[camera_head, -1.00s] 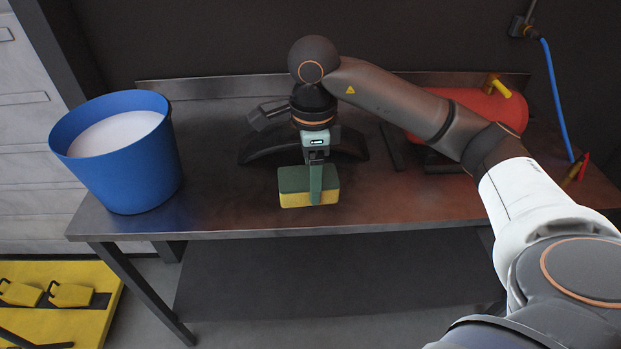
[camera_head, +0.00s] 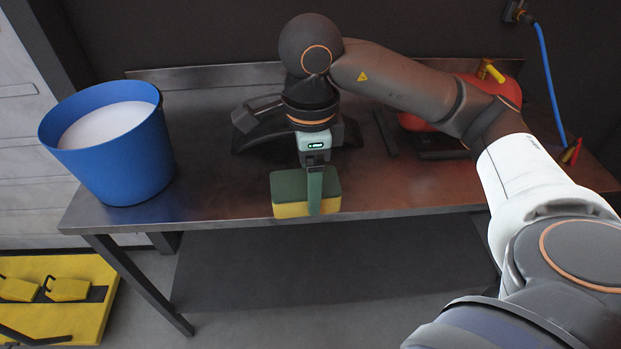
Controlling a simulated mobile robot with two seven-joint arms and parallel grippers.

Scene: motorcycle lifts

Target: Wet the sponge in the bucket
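The sponge (camera_head: 289,195), green on top and yellow below, is at the front edge of the metal table, right of the bucket. My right gripper (camera_head: 314,200) points down and is shut on the sponge, with one green finger showing across its near face; the other finger is hidden. I cannot tell whether the sponge touches the table. The blue bucket (camera_head: 118,160) stands upright on the table's left end, holding whitish content (camera_head: 107,125) below its rim. My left gripper is not in view.
The metal table (camera_head: 215,195) has a clear strip between bucket and sponge. A dark curved part (camera_head: 250,125) lies behind my gripper. A red tank (camera_head: 500,90) stands at the back right, near a hanging blue hose (camera_head: 549,85). A yellow lift (camera_head: 60,320) is on the floor at lower left.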

